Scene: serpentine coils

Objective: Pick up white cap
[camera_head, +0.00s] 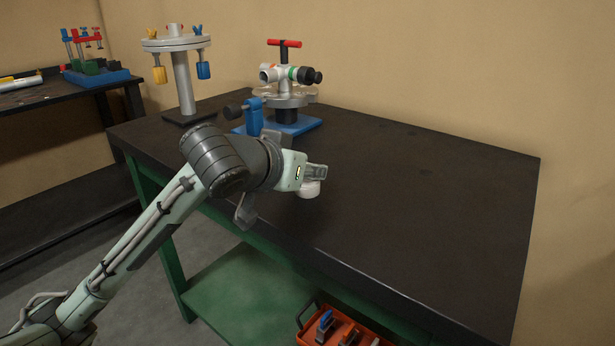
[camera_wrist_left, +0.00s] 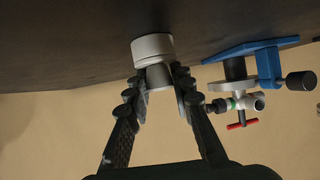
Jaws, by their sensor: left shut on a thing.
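The white cap (camera_head: 309,189) is at the tip of my left gripper (camera_head: 316,172), over the near left part of the dark tabletop. In the left wrist view, the cap (camera_wrist_left: 152,46) has a wide round part and a narrower part between the two fingertips. My left gripper (camera_wrist_left: 158,84) is shut on that narrower part. I cannot tell whether the cap touches the tabletop or hangs just above it. My right gripper is not in view.
A valve fixture with a red handle (camera_head: 285,43) and blue base (camera_head: 305,125) stands behind my gripper. A grey stand (camera_head: 182,82) with hanging blue and yellow pieces is at the back left. The tabletop's right side (camera_head: 430,190) is clear. An orange toolbox (camera_head: 340,330) is below.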

